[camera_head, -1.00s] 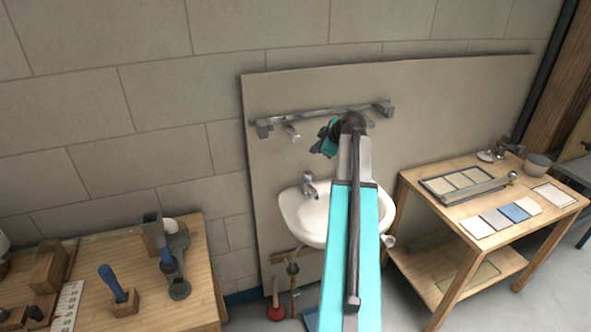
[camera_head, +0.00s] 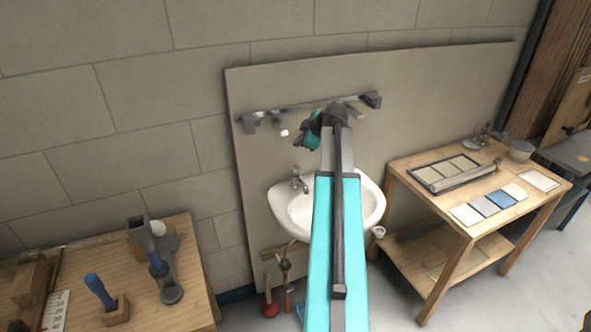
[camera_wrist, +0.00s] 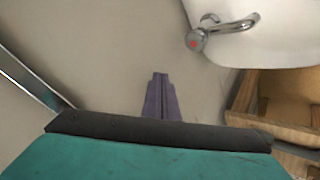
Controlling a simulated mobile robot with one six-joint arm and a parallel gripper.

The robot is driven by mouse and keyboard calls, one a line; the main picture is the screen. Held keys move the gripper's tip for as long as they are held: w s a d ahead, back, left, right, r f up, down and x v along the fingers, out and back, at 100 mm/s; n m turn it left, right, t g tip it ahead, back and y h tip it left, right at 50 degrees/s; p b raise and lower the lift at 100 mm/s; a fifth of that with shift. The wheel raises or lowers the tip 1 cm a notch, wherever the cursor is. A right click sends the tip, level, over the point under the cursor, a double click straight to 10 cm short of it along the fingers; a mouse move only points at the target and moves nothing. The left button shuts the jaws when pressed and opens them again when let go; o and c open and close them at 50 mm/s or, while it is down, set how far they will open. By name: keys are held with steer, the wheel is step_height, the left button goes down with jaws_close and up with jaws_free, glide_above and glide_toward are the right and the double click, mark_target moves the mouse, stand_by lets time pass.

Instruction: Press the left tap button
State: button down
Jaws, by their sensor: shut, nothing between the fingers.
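A chrome tap (camera_head: 299,180) with a dark round top stands at the back left of the white basin (camera_head: 286,212). In the wrist view this tap (camera_wrist: 225,27) shows a red mark on its round top, and its spout reaches right over the basin (camera_wrist: 285,50). No second basin tap is visible; my arm hides part of the basin. My gripper (camera_head: 299,147) is above the tap, apart from it, in front of the wall panel. In the wrist view its purple fingers (camera_wrist: 161,78) are together and empty, pointing at bare panel, with the tap up and to the right.
A metal rail (camera_head: 300,106) with short stubs runs across the panel (camera_head: 420,85) above the basin. A wooden bench (camera_head: 195,265) with tools stands left. A wooden table (camera_head: 400,180) with tile samples stands right. A red plunger (camera_head: 269,308) stands below the basin.

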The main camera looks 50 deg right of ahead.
steer(key=b, duration=0.2)
glide_above(298, 170)
step_height(298, 170, down, 6)
steer(key=shift+d, duration=0.15)
steer(key=shift+f+b, duration=0.85)
steer(key=shift+f, duration=0.05)
steer(key=shift+f+b, duration=1.15)
steer(key=shift+b, duration=0.05)
stand_by(2.9)
steer(key=shift+r, duration=0.1)
steer(key=shift+r+p, duration=0.35)
steer(key=shift+r, duration=0.7)
steer(key=shift+r, duration=0.1)
steer(key=shift+r+p, duration=0.8)
steer(key=shift+r, duration=1.6)
